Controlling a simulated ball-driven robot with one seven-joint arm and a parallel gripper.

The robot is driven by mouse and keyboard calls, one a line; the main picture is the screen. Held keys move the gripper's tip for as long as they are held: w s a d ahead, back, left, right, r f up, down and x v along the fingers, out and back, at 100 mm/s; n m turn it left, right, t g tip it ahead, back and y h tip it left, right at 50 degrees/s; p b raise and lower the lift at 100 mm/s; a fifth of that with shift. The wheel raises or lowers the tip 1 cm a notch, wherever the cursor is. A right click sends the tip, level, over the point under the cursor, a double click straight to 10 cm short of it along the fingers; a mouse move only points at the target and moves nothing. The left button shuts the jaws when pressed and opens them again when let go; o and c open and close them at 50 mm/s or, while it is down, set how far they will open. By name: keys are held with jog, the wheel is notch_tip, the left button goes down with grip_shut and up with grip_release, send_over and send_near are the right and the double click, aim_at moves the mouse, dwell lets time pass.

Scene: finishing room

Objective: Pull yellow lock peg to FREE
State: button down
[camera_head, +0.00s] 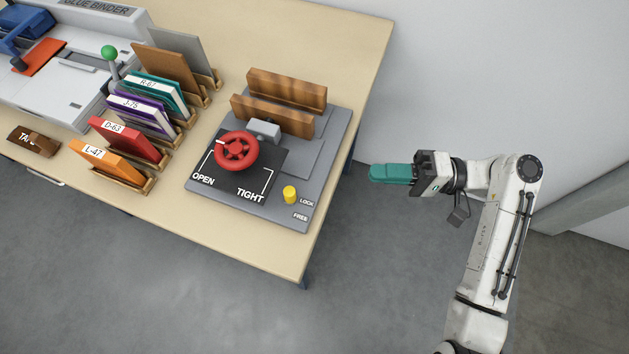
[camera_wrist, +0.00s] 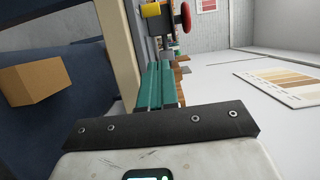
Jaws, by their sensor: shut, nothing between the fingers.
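The yellow lock peg (camera_head: 290,194) stands upright on the grey press base near its front right corner, beside the LOCK label (camera_head: 307,202) and above the FREE label (camera_head: 300,217). In the wrist view the yellow peg (camera_wrist: 150,10) is near the top edge, partly cut off. My gripper (camera_head: 372,174) is off the right edge of the table, to the right of the peg and apart from it. Its teal fingers (camera_wrist: 155,86) are together with nothing between them.
A red handwheel (camera_head: 237,151) with OPEN and TIGHT marks sits left of the peg. Wooden boards (camera_head: 287,89) stand behind it. Labelled books in a rack (camera_head: 126,141) and a glue binder (camera_head: 75,75) are further left. Space between gripper and table edge is clear.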

aim_at(313, 193)
jog(key=shift+a, duration=0.1)
jog(key=a+p, duration=0.1)
jog(key=a, duration=0.8)
jog(key=shift+w+a, duration=0.1)
jog(key=shift+a, duration=0.05)
jog(key=s+a, duration=0.1)
jog(key=s+a+p, duration=0.1)
jog(key=shift+a, duration=0.35)
jog(key=shift+s+a, duration=0.35)
jog(key=shift+a, duration=0.05)
jog(key=shift+p, duration=0.35)
